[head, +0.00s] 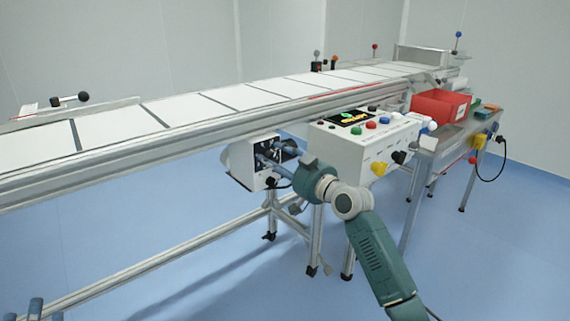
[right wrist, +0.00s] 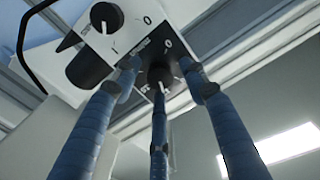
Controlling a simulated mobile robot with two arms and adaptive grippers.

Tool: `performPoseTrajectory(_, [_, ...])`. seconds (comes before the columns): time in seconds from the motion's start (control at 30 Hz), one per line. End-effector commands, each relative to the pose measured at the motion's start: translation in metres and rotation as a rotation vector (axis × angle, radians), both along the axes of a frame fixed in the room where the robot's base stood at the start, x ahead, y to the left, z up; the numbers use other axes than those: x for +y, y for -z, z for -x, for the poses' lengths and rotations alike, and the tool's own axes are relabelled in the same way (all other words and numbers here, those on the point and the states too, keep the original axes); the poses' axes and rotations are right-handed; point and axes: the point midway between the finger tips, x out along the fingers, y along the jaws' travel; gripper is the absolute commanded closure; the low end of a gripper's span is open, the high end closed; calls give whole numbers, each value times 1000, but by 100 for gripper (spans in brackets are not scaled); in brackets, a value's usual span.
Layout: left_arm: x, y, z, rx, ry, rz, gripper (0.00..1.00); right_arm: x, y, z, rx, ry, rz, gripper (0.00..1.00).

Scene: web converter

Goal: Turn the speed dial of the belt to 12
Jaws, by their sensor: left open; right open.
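A small white control box (head: 243,166) hangs under the belt (head: 215,112) in the head view. In the right wrist view its panel carries a black dial (right wrist: 158,75) with a white pointer and a scale; the numbers are too small to read surely. My right gripper (head: 268,155) is open, its blue fingers around this dial; whether they touch it I cannot tell. It also fills the right wrist view (right wrist: 160,78). Another round dial (right wrist: 105,16) and a larger black knob (right wrist: 88,66) sit beside it. My left gripper (head: 35,308) is open, only fingertips showing.
A larger white control console (head: 365,140) with coloured buttons and a display stands right of the box. Beyond it are a red bin (head: 440,106) and a grey table (head: 455,135). Metal legs stand below the belt; the blue floor in front is clear.

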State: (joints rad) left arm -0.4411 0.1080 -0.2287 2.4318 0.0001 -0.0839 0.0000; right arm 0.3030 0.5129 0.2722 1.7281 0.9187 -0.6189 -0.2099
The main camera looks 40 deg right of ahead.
Motion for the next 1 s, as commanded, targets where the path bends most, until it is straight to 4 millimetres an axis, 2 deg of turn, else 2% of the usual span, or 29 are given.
performPoseTrajectory(0.17, [0,0,0,0,0,0,60,-2,1,28,3,-1,4,57])
performPoseTrajectory(0.4, [0,0,0,0,0,0,60,-6,2,77,3,0,4,57])
performPoseTrajectory(0.53, [0,0,0,0,0,0,60,-8,1,97,1,1,2,57])
performPoseTrajectory(0.73, [0,0,0,0,0,0,60,-9,0,113,-1,0,1,57])
performPoseTrajectory(1.0, [0,0,0,0,0,0,60,-9,-1,115,-1,0,1,57])
